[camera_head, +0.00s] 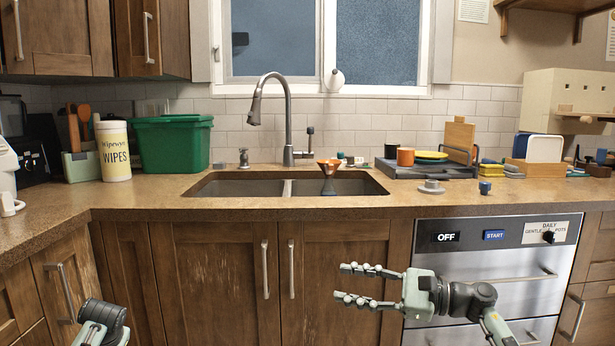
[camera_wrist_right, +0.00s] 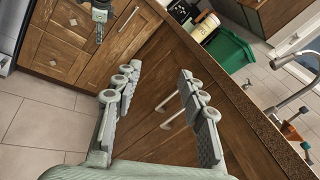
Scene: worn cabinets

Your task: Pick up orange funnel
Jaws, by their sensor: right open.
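In the right wrist view an orange piece that looks like the funnel (camera_wrist_right: 290,131) shows at the right edge. My right gripper (camera_head: 343,282) is open and empty, in front of the lower cabinet doors and below the counter edge. Its two spread fingers also show in the wrist view (camera_wrist_right: 160,71). My left gripper (camera_wrist_right: 99,32) shows small at the top left of that view; its finger state is unclear.
The faucet (camera_head: 287,115) rises behind the sink (camera_head: 220,188). A green bin (camera_head: 173,146) and wipes canister (camera_head: 113,152) stand left. A grey disc-like item (camera_head: 431,187), a blue knob-like item (camera_head: 485,187) and a dark tray (camera_head: 420,171) sit right. The counter edge lies above my right gripper.

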